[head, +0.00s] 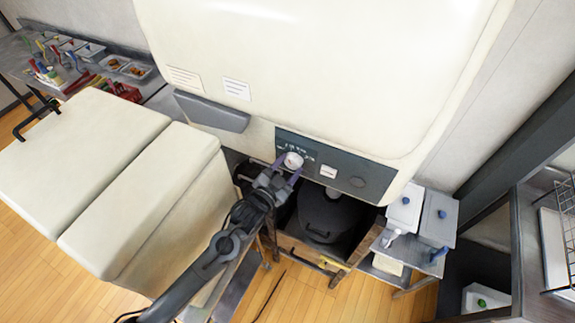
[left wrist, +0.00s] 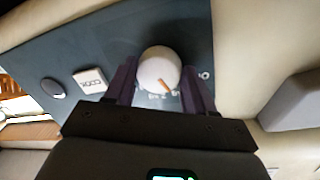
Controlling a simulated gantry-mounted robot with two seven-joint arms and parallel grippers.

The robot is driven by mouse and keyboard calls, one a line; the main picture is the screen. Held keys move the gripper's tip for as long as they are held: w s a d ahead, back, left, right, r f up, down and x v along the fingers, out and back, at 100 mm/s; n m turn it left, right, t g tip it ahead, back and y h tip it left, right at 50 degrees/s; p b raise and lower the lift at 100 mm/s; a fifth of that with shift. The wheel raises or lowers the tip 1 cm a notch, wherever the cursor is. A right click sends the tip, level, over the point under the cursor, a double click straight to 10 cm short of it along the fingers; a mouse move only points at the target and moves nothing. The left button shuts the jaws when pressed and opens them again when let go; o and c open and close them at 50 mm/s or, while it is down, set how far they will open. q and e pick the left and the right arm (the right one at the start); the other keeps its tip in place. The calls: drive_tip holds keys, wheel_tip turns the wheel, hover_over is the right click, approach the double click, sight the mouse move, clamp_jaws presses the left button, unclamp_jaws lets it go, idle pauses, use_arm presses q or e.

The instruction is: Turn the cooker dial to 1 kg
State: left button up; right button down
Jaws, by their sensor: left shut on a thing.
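The cooker (head: 330,70) is a large cream body with a dark control panel (head: 335,165) at its lower front. The white round dial (head: 293,160) sits at the panel's left part. My left gripper (head: 288,168) is at the panel with its fingers on either side of the dial, shut on it. In the left wrist view the dial (left wrist: 160,69) lies between the two dark fingers (left wrist: 160,85), and its orange mark points down and slightly right, toward the printed scale. The scale's figures are too small and partly hidden to read surely. My right gripper is not in view.
A white square button (head: 328,172) and a dark round knob (head: 357,182) are right of the dial. A black pot (head: 325,215) stands below the panel. Lidded containers (head: 405,205) stand on a cart at right.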

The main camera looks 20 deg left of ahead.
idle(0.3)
use_arm(q)
drive_tip(key=o, duration=1)
drive_tip(key=shift+s+a+r+b, duration=0.15)
drive_tip(key=shift+s+a+b, duration=0.15)
drive_tip(key=shift+s, duration=1.45)
drive_tip(key=shift+s+a+r+b, duration=0.1)
drive_tip(key=shift+s+a+b, duration=0.15)
drive_tip(key=shift+s, duration=1.55)
drive_tip(key=shift+s+a+r+b, duration=0.15)
drive_tip(key=shift+s+a+b, duration=0.15)
drive_tip(key=shift+s, duration=1.45)
